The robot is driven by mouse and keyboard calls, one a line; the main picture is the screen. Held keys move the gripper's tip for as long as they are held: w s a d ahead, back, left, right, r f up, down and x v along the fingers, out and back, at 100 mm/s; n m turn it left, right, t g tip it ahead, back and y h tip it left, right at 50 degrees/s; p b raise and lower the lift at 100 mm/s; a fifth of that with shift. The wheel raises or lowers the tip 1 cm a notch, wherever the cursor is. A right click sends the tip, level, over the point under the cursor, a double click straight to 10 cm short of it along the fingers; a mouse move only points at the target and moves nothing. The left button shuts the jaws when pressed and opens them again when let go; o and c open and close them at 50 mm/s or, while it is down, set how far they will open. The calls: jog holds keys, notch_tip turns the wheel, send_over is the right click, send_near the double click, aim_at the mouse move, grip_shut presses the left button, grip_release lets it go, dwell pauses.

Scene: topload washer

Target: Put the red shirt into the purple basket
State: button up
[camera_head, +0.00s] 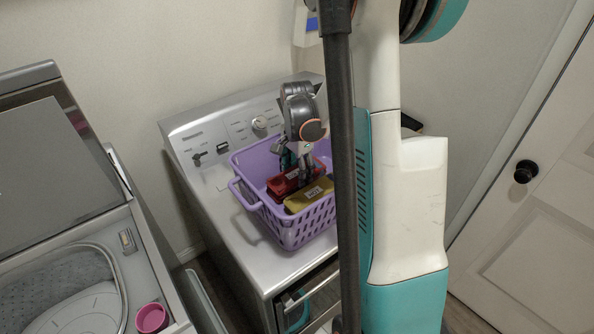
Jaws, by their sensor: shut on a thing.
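The purple basket (262,206) is an open-topped plastic tub with slotted walls and a looped handle, standing on the silver machine's top. The red shirt (284,183) is a folded red bundle inside the basket, toward its middle. My gripper (296,170) reaches down into the basket from above, with its fingers at the red shirt, and is shut on it. The fingertips are partly hidden in the cloth. A folded yellow item (309,196) with a pale label lies in the basket in front of the red shirt. My arm hides the basket's right side.
The silver machine (222,224) has a raised control panel with a knob (259,122) behind the basket. An open topload washer (60,235) stands at left, with a pink cup (151,317) on its front rim. A white door (545,190) is at right.

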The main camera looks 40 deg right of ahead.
aim_at(297, 172)
jog(key=shift+f, duration=0.2)
jog(key=o, duration=1)
jog(key=shift+r, duration=0.1)
notch_tip(297, 172, up, 12)
jog(key=p, duration=0.2)
jog(key=shift+r+p, duration=0.15)
jog(key=shift+p, duration=0.2)
